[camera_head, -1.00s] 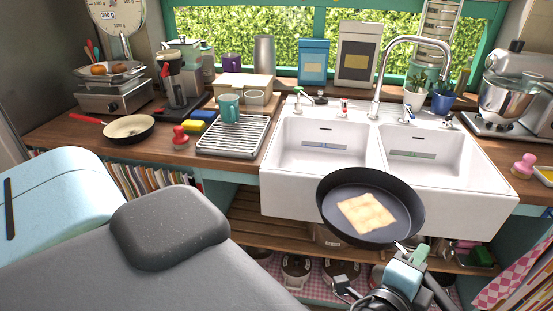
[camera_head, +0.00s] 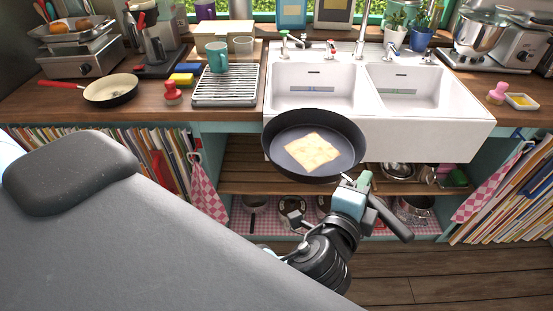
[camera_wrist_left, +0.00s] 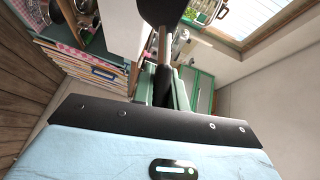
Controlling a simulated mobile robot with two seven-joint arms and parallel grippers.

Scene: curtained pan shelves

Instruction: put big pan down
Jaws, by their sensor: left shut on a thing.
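The big pan (camera_head: 280,135) is dark, with a flat tan square piece (camera_head: 311,152) lying in it. It is held up in front of the sink and wooden shelf, apart from both. My left gripper (camera_head: 361,185) is shut on its handle, just right of and below the pan. In the left wrist view the handle (camera_wrist_left: 162,85) runs between the fingers, and the pan's dark edge (camera_wrist_left: 160,10) shows at the top. My right gripper is not in view.
A white double sink (camera_head: 400,130) is set in the wooden counter. A small pan (camera_head: 110,90) with a red handle and a drying rack (camera_head: 226,88) stand to its left. The wooden shelf (camera_head: 240,178) below is largely bare at left. Pots (camera_head: 412,208) stand lower down.

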